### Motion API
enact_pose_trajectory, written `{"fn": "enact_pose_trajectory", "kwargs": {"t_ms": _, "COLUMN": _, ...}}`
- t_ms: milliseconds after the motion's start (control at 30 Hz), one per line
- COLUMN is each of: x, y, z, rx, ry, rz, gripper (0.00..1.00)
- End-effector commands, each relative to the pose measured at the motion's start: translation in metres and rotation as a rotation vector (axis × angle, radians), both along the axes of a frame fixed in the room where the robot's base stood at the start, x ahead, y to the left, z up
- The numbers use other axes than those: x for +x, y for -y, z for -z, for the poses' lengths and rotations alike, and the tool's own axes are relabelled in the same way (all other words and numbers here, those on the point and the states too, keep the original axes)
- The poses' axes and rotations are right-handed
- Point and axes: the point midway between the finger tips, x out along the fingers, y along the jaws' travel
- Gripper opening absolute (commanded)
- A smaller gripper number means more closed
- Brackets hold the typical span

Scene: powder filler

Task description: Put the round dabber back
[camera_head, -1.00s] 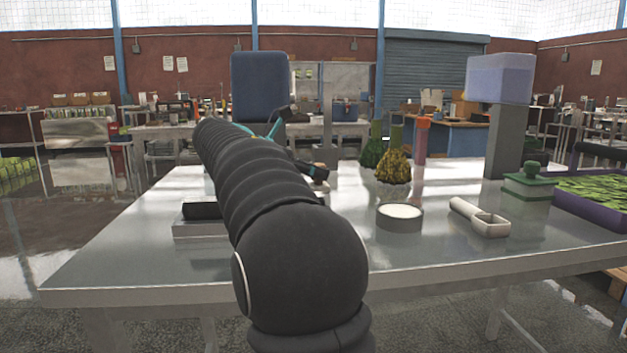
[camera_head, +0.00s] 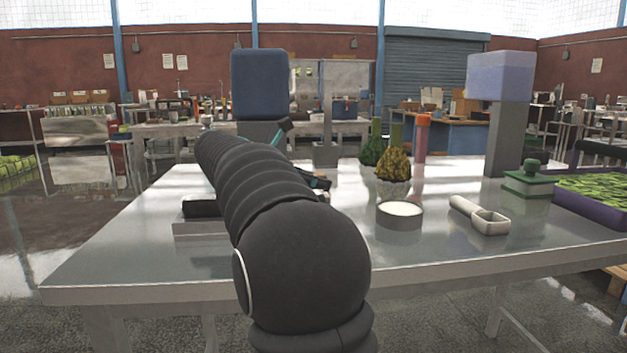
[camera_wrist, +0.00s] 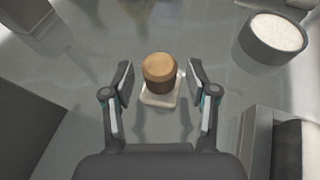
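A round dabber (camera_wrist: 160,68), with a tan top and darker lower side, stands on a small pale square base (camera_wrist: 160,99) in the wrist view. My gripper (camera_wrist: 160,80) is open, with one finger to the left and one to the right of the dabber. There are gaps on both sides, and neither finger touches it. In the head view my gripper (camera_head: 318,181) shows only partly behind my dark arm. The dabber is hidden or too unclear to pick out there.
A round grey dish of white powder (camera_head: 399,215) stands right of my arm, also in the wrist view (camera_wrist: 273,40). A white scoop (camera_head: 482,216), a green-knobbed box (camera_head: 530,181) and a purple tray (camera_head: 583,209) lie further right. A black roll (camera_head: 202,208) is at left.

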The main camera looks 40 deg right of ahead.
Motion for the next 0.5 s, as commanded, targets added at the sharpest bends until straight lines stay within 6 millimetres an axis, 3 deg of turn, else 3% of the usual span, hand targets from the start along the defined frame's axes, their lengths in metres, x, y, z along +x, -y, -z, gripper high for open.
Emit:
{"fn": "enact_pose_trajectory", "kwargs": {"t_ms": 267, "x": 0.001, "y": -0.004, "z": -0.004, "rx": 0.0, "ry": 0.0, "rz": -0.002, "gripper": 0.58}}
{"fn": "enact_pose_trajectory", "kwargs": {"t_ms": 500, "x": 0.007, "y": -0.041, "z": -0.022, "rx": -0.001, "ry": 0.003, "rz": -0.004, "gripper": 0.58}}
